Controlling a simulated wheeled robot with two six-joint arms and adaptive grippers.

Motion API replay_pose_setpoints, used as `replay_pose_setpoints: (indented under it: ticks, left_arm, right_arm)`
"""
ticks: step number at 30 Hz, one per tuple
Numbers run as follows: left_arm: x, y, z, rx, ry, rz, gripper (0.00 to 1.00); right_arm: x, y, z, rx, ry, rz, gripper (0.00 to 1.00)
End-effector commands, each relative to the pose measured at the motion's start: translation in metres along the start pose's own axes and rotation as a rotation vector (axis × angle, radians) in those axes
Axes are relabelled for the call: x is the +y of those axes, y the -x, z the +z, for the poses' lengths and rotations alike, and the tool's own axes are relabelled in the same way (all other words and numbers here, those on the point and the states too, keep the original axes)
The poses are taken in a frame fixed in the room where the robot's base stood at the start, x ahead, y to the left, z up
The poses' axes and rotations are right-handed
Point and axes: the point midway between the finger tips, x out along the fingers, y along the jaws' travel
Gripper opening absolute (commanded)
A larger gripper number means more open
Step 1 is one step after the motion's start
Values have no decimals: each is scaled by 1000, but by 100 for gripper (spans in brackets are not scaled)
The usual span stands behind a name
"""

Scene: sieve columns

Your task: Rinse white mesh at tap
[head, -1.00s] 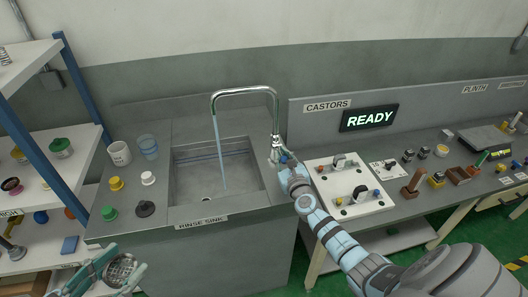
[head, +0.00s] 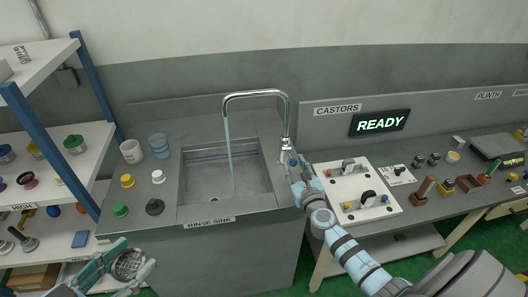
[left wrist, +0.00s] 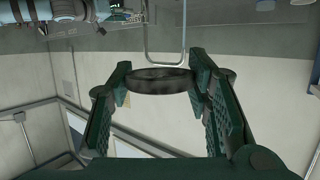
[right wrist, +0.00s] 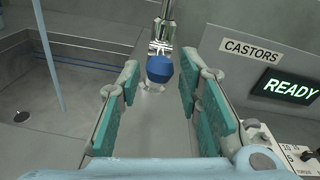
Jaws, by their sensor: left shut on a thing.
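A round mesh disc (head: 128,264) is held in my left gripper (head: 138,256), low in front of the left end of the sink counter, outside the sink. In the left wrist view the disc (left wrist: 161,80) shows dark and nearly edge-on between the fingertips; its colour is hard to judge. The chrome tap (head: 287,130) runs a thin stream of water (head: 230,160) into the rinse sink (head: 254,180). My right gripper (head: 295,170) is at the tap's base. In the right wrist view its fingers stand apart, open, with the tap's blue knob (right wrist: 159,69) between or just beyond their tips.
Yellow (head: 127,181), white (head: 158,176), green (head: 121,210) and black (head: 155,207) pieces stand on the counter left of the sink, with a white tub (head: 131,151) and a clear beaker (head: 159,146) behind. A blue-posted shelf (head: 70,150) stands left. A white fixture board (head: 352,196) lies right.

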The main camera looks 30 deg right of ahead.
Motion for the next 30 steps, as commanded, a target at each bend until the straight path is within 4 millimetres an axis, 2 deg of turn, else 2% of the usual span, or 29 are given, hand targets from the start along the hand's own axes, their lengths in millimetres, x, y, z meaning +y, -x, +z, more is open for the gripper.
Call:
replay_pose_setpoints:
  ticks: [3,6,9,19,21,23,26,27,30]
  left_arm:
    - [0,0,0,0,0,0,28]
    - [0,0,0,0,0,0,28]
    - [0,0,0,0,0,0,28]
    - [0,0,0,0,0,0,28]
    - [0,0,0,0,0,0,28]
    - [0,0,0,0,0,0,28]
    - [0,0,0,0,0,0,28]
    - [0,0,0,0,0,0,28]
    - [0,1,1,0,-2,3,28]
  right_arm:
    - [0,36,-1,3,1,4,32]
    - [0,60,-1,3,1,2,32]
    - [0,75,0,2,0,2,32]
    - [-1,80,0,1,-4,-2,32]
    - [-2,83,0,7,-66,-19,32]
    - [-8,90,-1,26,-228,-66,32]
    - [-19,120,-17,97,-772,-239,32]
    - [-20,139,-30,142,-1059,-345,32]
    - [-4,193,-70,264,-1676,-646,32]
